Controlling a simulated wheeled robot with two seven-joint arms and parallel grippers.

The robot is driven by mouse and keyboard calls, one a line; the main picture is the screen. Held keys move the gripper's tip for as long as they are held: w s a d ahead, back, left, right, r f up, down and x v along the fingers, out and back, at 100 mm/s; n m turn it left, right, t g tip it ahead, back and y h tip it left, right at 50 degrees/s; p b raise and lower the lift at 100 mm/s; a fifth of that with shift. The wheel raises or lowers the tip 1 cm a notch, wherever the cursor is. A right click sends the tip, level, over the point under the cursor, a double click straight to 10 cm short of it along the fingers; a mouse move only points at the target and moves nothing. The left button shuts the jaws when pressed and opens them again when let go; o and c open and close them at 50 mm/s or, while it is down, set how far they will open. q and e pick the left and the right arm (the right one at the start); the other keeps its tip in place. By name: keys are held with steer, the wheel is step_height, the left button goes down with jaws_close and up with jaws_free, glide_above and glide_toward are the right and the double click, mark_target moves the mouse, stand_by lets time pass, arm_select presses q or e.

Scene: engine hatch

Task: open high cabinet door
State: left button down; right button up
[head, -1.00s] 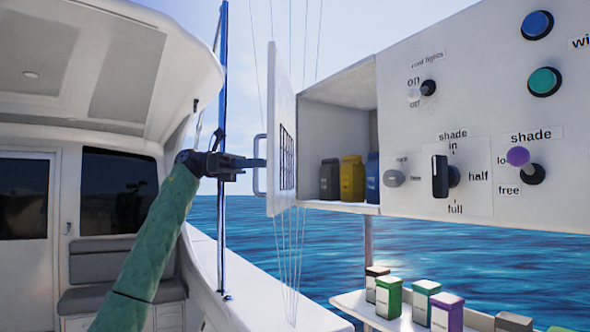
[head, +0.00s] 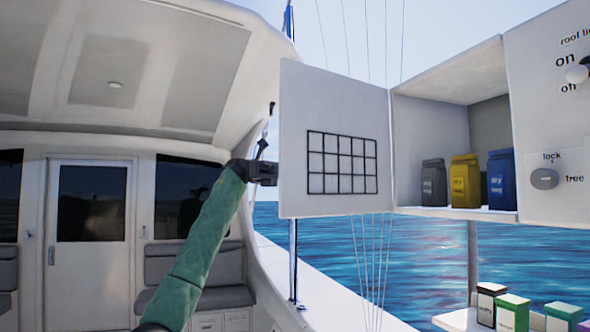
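The high cabinet door (head: 335,110) is a white panel with a black grid on its inner face. It stands swung wide open to the left of the cabinet (head: 430,110), with its inner face towards me. The cabinet's inside is exposed. My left gripper (head: 264,173) is at the door's left edge, at about mid-height. Its fingertips and the door's handle are hidden behind the panel, so I cannot see whether it holds the handle. My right gripper is out of view.
Dark, yellow and blue packages (head: 465,181) stand on the cabinet floor. A grey lock knob (head: 545,179) is on the panel to the right. Several small boxes stand on a lower shelf (head: 458,319).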

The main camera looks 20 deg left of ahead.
arm_select(q)
steer(key=shift+w+a, duration=0.2)
steer(key=shift+w, duration=0.05)
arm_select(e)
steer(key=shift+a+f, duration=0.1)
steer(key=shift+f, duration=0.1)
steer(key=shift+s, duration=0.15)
arm_select(q)
steer(key=c, duration=1.6)
jaws_free()
steer(key=shift+o, duration=0.3)
steer(key=shift+d, duration=0.15)
